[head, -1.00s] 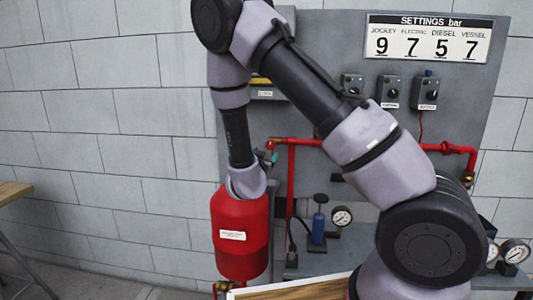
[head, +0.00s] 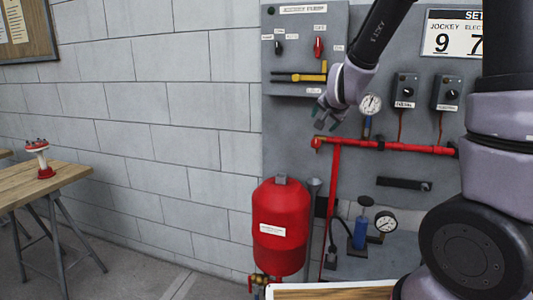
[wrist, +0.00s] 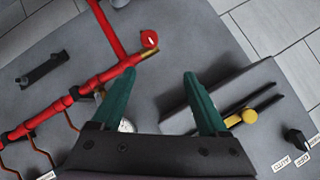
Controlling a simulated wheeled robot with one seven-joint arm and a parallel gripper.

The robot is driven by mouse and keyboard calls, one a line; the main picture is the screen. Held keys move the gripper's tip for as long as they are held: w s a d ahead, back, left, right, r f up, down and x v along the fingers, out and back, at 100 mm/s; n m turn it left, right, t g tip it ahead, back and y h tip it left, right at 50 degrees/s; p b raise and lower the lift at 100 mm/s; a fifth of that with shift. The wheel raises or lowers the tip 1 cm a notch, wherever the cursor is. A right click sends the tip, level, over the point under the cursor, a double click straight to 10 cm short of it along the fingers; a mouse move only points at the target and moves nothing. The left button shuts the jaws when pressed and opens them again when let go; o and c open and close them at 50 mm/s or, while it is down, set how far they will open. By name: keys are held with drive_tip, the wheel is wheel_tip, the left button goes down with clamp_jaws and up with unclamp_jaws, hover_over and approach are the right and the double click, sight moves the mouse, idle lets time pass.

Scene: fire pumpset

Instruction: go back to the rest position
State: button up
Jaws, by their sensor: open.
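My gripper (head: 325,116) hangs in front of the grey panel (head: 290,100), left of a small pressure gauge (head: 371,104) and above the left end of the red pipe. In the wrist view its two green fingers (wrist: 157,80) are apart with nothing between them. The red pipe (wrist: 90,85) runs by the left finger, and a yellow-handled part (wrist: 249,116) lies to the right of the right finger. My arm covers the right side of the head view and part of the settings board (head: 450,34).
A red vessel (head: 281,235) stands below my gripper. A blue pump (head: 361,232) and a gauge (head: 386,221) are to its right. A wooden table (head: 45,184) with a red and white object (head: 41,158) stands at the left. Floor between table and vessel is clear.

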drive_tip(key=s+d+r+n+g, duration=0.1)
drive_tip(key=s+d+r, duration=0.1)
drive_tip(key=s, duration=0.7)
drive_tip(key=s+d+r+n+g+y, duration=0.1)
drive_tip(key=s+d+r, duration=0.1)
drive_tip(key=s+r, duration=0.3)
drive_tip(key=s+d+r+n+g, duration=0.2)
drive_tip(key=s+r, duration=0.1)
drive_tip(key=s, duration=1)
drive_tip(key=shift+d+r+y, duration=0.25)
drive_tip(key=shift+y, duration=0.15)
drive_tip(key=shift+w, duration=0.1)
